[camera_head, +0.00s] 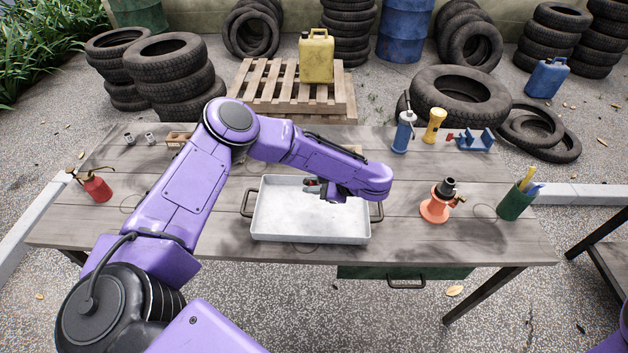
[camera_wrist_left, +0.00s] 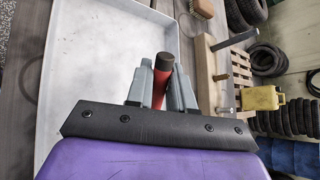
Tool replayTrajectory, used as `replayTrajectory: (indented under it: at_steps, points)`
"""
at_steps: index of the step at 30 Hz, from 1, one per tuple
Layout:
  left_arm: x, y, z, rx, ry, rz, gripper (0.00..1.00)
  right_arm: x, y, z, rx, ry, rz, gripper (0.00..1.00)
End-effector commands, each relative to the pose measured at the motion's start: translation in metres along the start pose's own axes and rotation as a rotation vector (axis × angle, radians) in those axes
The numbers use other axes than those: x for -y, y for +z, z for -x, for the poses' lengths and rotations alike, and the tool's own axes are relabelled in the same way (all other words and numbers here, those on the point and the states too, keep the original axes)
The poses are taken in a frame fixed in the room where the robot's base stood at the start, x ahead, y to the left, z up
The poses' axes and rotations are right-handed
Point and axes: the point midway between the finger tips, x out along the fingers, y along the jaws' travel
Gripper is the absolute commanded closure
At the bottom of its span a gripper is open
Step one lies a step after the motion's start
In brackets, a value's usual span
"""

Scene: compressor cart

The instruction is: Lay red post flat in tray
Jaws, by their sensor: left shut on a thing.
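The red post (camera_wrist_left: 161,72) has a dark end and is held between the two grey fingers of my left gripper (camera_wrist_left: 161,88), which is shut on it. In the head view a small red bit of the post (camera_head: 312,183) shows beside the left gripper (camera_head: 325,191), over the back part of the tray. The pale metal tray (camera_head: 300,225) has a dark handle at each side, and its bare floor also shows in the wrist view (camera_wrist_left: 90,65). Most of the post is hidden by the gripper, so its tilt and any contact with the tray are unclear. My right gripper is out of view.
A wooden block with pegs (camera_wrist_left: 206,80) lies just beyond the tray, mostly behind my arm. An orange jack (camera_head: 436,205) and a green pen cup (camera_head: 514,203) stand right of the tray. A red oil can (camera_head: 96,187) stands far left. The front table strip is clear.

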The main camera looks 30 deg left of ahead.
Motion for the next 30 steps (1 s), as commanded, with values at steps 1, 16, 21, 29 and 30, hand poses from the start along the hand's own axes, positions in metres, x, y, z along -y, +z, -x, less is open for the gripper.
replayTrajectory:
  at_steps: [1, 16, 21, 29, 30]
  points:
    - [-0.004, -0.006, -0.005, 0.000, 0.000, -0.001, 1.00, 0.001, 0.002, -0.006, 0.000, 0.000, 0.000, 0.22]
    - [-0.031, -0.047, -0.040, 0.002, 0.002, 0.002, 1.00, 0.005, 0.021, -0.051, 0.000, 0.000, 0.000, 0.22]
    - [-0.034, -0.052, -0.044, 0.002, 0.002, 0.002, 1.00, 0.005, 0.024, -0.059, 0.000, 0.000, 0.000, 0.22]
    - [-0.033, -0.051, -0.043, 0.003, 0.003, 0.002, 1.00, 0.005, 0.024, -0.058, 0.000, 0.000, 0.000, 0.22]
    - [-0.033, -0.051, -0.043, 0.003, 0.003, 0.002, 0.65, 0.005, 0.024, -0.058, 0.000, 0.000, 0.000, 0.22]
